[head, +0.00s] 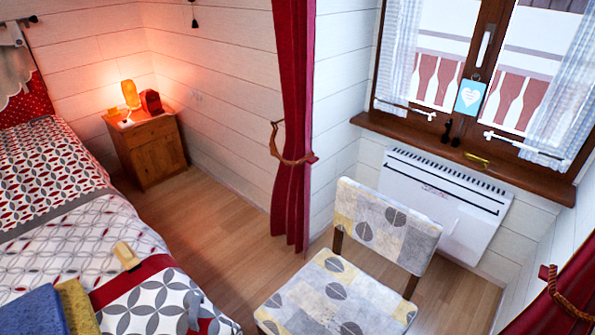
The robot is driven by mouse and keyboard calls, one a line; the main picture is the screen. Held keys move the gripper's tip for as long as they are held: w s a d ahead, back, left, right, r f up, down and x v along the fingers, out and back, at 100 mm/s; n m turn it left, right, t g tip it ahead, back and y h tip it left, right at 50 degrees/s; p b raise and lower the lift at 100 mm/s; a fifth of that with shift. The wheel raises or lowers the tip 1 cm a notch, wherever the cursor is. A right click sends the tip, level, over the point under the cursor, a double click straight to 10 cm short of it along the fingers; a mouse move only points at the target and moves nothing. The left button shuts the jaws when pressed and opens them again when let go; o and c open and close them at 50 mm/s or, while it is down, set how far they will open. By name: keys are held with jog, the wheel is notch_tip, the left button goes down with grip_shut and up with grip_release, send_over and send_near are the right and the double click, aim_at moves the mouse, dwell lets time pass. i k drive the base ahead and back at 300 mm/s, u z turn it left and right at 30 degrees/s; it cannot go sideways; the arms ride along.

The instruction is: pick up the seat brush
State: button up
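A small tan, block-shaped item (126,256) lies on the patterned bed, near the red band of its cover, in the head view. It looks like a brush with a wooden back, but it is too small for me to be sure that it is the seat brush. No other clear brush shows on the chair seat (335,295) or on the floor. My gripper is not in view.
The bed (60,215) fills the left, with folded blue (32,312) and mustard (77,305) cloths at its near edge. A nightstand (148,150) with a lit lamp stands behind. Wooden floor (215,225) is clear between bed and chair. A heater (445,205) hangs below the window.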

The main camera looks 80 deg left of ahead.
aim_at(126, 255)
jog(key=u, duration=1.55)
jog(key=k, duration=0.1)
jog(key=u, duration=2.35)
jog(key=i, duration=0.5)
jog(key=u, duration=0.15)
jog(key=k, duration=0.5)
jog(key=z, duration=0.1)
